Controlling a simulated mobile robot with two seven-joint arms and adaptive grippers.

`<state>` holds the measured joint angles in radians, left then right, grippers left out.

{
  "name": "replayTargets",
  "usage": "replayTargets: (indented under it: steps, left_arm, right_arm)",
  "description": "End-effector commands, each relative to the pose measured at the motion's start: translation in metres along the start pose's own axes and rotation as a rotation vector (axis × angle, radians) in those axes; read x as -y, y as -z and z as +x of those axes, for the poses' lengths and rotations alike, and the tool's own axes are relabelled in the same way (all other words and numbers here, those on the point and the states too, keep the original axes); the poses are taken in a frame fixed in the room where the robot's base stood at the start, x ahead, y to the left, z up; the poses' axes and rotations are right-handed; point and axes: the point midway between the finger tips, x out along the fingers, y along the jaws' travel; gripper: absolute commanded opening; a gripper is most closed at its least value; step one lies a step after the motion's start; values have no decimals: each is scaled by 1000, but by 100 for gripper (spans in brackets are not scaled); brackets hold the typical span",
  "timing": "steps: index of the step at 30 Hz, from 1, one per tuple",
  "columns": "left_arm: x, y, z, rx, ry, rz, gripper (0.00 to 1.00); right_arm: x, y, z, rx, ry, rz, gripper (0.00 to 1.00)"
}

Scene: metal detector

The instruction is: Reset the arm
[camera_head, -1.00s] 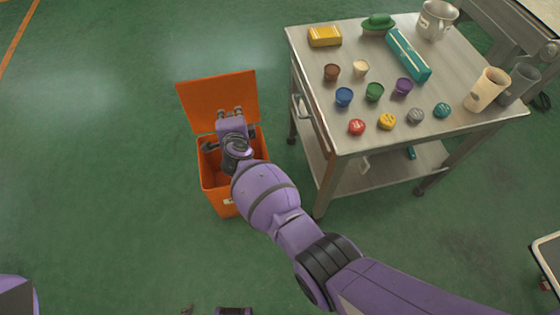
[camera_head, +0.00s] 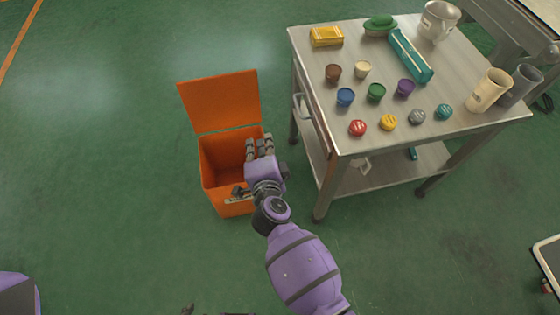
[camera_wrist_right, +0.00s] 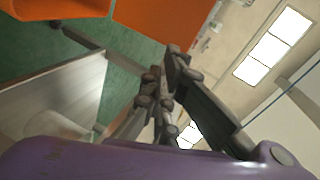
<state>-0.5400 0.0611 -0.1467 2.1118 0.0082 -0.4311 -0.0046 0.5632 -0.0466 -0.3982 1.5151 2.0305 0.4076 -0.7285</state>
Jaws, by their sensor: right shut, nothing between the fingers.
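My right arm, purple with dark joints, comes in from the bottom in the head view. Its gripper (camera_head: 260,146) is over the right front part of an open orange bin (camera_head: 218,161), near the bin's rim. In the right wrist view the fingers (camera_wrist_right: 168,75) are together with nothing between them. Orange surfaces of the bin (camera_wrist_right: 165,25) show at the top of that view. The bin's lid (camera_head: 219,101) stands raised at the back. My left gripper is not in view; only a purple part shows at the lower left corner of the head view.
A metal cart (camera_head: 350,143) stands right of the bin. It bears several small coloured pots and lids, a yellow box (camera_head: 326,36), a teal tray (camera_head: 410,56), a metal pitcher (camera_head: 438,20) and two tall cups. The green floor left of the bin is clear.

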Motion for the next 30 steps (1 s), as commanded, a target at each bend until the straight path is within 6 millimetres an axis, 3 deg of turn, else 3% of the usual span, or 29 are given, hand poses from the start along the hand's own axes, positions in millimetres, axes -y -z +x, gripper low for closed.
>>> replayTargets:
  steps: [6,15,26,28,30]
  left_arm:
    - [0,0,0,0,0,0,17]
    - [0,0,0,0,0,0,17]
    - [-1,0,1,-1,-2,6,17]
    - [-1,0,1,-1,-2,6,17]
    - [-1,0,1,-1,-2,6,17]
  right_arm:
    - [-23,24,-29,-21,31,-119,0]
    - [-38,38,-51,-24,48,-218,0]
    - [-38,39,-53,-23,51,-219,0]
    - [-32,32,-53,2,76,-199,0]
    - [-13,28,-54,24,134,-231,0]
